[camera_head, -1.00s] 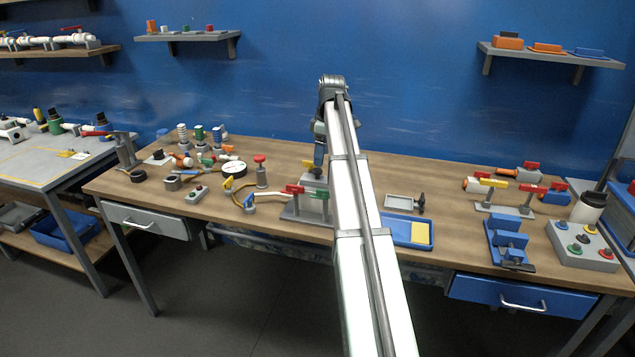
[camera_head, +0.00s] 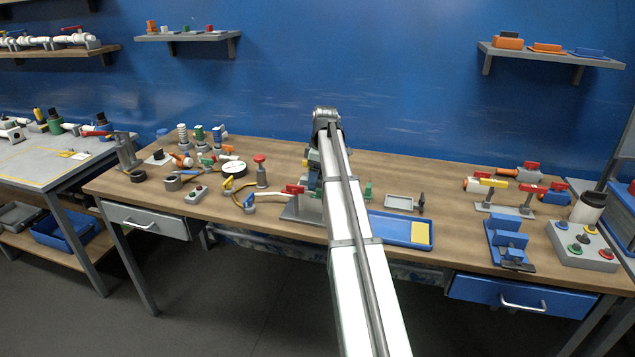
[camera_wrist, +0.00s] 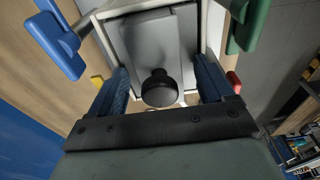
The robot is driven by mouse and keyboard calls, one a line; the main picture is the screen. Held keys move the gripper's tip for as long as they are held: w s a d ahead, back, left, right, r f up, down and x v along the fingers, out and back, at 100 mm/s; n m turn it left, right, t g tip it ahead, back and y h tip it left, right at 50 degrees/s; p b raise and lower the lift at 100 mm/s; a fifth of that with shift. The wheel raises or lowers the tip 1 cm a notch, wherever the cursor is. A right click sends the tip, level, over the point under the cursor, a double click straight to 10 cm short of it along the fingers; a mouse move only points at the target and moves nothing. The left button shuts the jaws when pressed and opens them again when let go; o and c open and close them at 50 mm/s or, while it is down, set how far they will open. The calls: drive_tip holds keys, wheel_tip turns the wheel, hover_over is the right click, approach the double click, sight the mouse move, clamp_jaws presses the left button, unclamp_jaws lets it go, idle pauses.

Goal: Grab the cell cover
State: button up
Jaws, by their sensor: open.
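The cell cover (camera_wrist: 150,45) shows in the wrist view as a grey plate inside a pale frame. A round black knob (camera_wrist: 160,88) stands on it. My gripper (camera_wrist: 162,85) is open, with a blue finger on each side of the knob. I see no clear contact, and the exact height gap cannot be told. A blue handle (camera_wrist: 50,40) and a green handle (camera_wrist: 247,22) flank the frame. In the head view my arm hides the cover and my fingertips.
A grey stand with a red lever (camera_head: 293,189) is beside my arm. To the right are a small grey tray (camera_head: 400,202), a blue tray (camera_head: 392,231) and a blue fixture (camera_head: 509,238). A gauge (camera_head: 234,168) and several fittings crowd the left.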

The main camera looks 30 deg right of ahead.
drive_tip(key=c, duration=1.2)
drive_tip(key=shift+r, duration=0.1)
drive_tip(key=shift+c, duration=0.2)
